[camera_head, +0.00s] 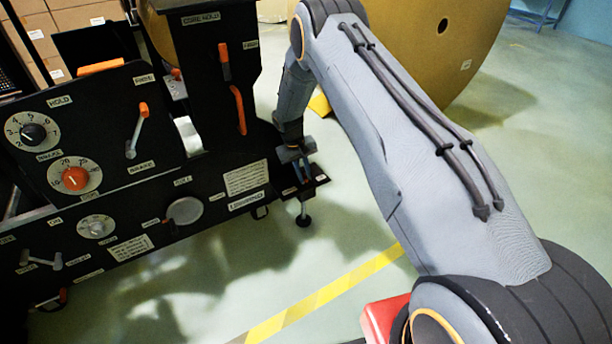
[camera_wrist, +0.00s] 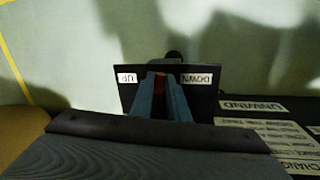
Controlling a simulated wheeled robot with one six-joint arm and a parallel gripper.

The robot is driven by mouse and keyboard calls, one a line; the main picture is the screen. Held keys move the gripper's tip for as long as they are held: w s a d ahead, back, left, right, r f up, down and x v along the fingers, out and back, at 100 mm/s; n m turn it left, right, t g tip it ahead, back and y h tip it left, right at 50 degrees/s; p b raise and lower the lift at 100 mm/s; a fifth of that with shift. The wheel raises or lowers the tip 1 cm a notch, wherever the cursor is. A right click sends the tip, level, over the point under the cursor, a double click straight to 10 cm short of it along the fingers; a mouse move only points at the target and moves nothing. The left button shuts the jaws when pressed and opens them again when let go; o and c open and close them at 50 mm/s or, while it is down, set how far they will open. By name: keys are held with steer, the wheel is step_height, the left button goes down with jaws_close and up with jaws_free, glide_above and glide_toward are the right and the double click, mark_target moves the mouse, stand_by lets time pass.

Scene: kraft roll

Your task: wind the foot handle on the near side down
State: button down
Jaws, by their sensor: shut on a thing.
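The foot handle (camera_wrist: 160,82) shows as a small red piece between the fingers of my gripper (camera_wrist: 162,84) in the wrist view. My gripper is shut on it, and the fingers hide most of it. A dark plate (camera_wrist: 206,98) around it has an UP label (camera_wrist: 127,78) on the left and a DOWN label (camera_wrist: 197,79) on the right. In the head view my gripper (camera_head: 303,174) is at the machine's right end, above a support foot (camera_head: 304,220) with a thin stem and round dark pad. I cannot tell whether the pad touches the floor.
The black machine (camera_head: 100,150) with dials, levers and labels fills the left of the head view. A large brown roll (camera_head: 440,40) stands behind my arm. A yellow striped line (camera_head: 320,292) crosses the floor. The floor right of the foot is clear.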

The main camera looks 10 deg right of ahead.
steer(key=m, duration=0.1)
steer(key=m+b, duration=0.1)
steer(key=m, duration=0.1)
steer(key=a+m, duration=0.1)
steer(key=shift+w+m+g+b, duration=0.3)
steer(key=shift+g+b, duration=0.05)
steer(key=shift+g, duration=0.05)
steer(key=shift+a+r, duration=0.1)
steer(key=c, duration=1.7)
jaws_free()
step_height(320, 180, up, 10)
steer(key=shift+f+p, duration=0.1)
steer(key=shift+p, duration=1)
